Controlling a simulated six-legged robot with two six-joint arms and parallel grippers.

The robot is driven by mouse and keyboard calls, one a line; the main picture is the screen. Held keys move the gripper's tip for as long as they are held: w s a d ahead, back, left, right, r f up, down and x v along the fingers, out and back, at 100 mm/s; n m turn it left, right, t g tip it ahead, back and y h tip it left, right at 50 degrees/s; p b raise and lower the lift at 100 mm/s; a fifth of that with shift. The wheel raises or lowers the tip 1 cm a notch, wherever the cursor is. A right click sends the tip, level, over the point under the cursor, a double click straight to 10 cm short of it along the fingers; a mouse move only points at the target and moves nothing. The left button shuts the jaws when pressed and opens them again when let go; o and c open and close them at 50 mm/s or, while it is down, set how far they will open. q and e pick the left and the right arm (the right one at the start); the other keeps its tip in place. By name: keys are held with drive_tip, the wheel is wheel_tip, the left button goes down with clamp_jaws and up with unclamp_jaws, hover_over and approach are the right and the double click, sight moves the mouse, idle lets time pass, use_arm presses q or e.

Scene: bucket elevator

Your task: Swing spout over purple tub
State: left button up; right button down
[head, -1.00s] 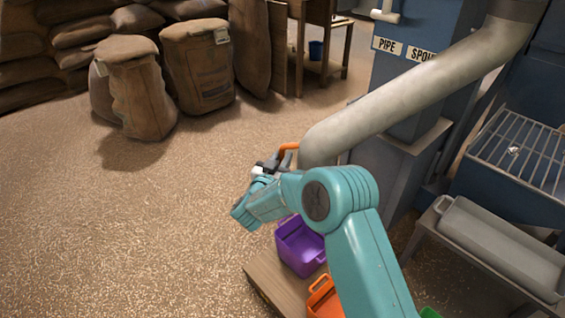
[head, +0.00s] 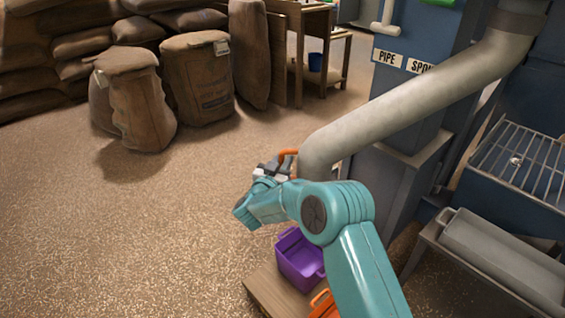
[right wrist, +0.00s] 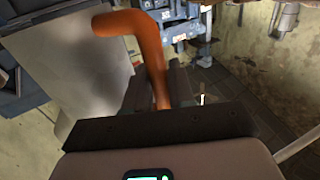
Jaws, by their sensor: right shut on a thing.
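The spout (head: 410,100) is a long grey pipe that slants down from the blue machine to a bend at its left end. Its outlet is hidden behind my right arm. An orange handle (head: 289,153) sticks out at the bend and also shows large in the right wrist view (right wrist: 148,50). My right gripper (head: 270,168) is shut on the handle. The purple tub (head: 300,260) stands on a wooden board below the bend, partly covered by my arm; I cannot tell if the outlet lines up with it. My left gripper is not in view.
An orange tub (head: 324,305) stands beside the purple one, cut off by the frame edge. A metal grate (head: 520,160) and a grey trough (head: 505,260) are at the right. Full sacks (head: 135,100) stand at the back left. The floor at the left is clear.

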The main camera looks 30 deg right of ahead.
drive_tip(key=c, duration=1.4)
unclamp_jaws()
drive_tip(key=shift+w+a+r, duration=0.1)
drive_tip(key=shift+w+r, duration=0.05)
drive_tip(key=shift+r, duration=0.05)
drive_tip(key=o, duration=0.3)
drive_tip(key=shift+w+f, duration=0.15)
drive_tip(key=shift+f, duration=0.15)
drive_tip(key=p+v, duration=0.2)
drive_tip(key=v, duration=1.4)
drive_tip(key=shift+s, duration=0.25)
